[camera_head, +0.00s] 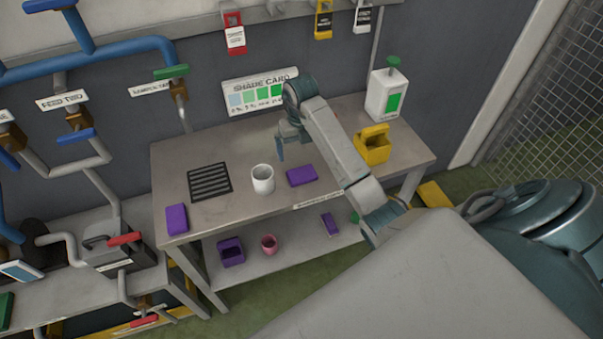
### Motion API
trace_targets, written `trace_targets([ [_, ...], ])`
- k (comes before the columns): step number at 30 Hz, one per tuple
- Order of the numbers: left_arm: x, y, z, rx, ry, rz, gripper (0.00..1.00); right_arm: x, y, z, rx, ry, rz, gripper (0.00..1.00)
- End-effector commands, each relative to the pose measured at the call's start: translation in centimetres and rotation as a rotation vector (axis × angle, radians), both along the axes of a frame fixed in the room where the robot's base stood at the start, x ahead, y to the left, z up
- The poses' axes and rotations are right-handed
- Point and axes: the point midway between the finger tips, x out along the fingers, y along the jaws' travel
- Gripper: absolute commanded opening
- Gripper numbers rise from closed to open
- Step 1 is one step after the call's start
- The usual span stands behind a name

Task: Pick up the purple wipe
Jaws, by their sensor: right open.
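A flat purple pad (301,176), which looks like a wipe, lies on the grey table (225,212) just right of a white cup. A second purple piece (176,219) is at the table's front left corner; I cannot tell surely which is the wipe. My right gripper (292,148) is open and empty, above the table behind the pad and apart from it, fingers pointing down. My left gripper is not in view.
The white cup (263,179) stands beside the pad, with a black grille (209,181) to its left. A yellow container (373,146) and white dispenser (385,95) stand at right. The lower shelf holds a purple bin (231,252), pink cup (268,244) and small purple item (329,224).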

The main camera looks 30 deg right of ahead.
Motion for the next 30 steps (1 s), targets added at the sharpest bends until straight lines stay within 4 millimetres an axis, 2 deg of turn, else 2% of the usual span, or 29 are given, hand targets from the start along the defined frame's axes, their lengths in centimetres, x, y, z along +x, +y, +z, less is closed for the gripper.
trace_targets([
  [1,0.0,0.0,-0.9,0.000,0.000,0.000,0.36,0.0,0.0,-1.0,0.001,0.000,0.000,1.00],
  [9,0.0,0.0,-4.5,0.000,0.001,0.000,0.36,0.0,0.0,-4.5,0.002,-0.003,0.002,1.00],
  [19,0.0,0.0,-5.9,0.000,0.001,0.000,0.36,0.1,0.0,-5.9,0.002,-0.003,0.002,1.00],
  [27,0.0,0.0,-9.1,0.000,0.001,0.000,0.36,0.2,-0.4,-8.8,0.003,-0.004,0.002,1.00],
  [30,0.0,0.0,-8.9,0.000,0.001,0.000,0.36,0.1,-0.3,-9.9,0.004,-0.001,0.002,1.00],
])
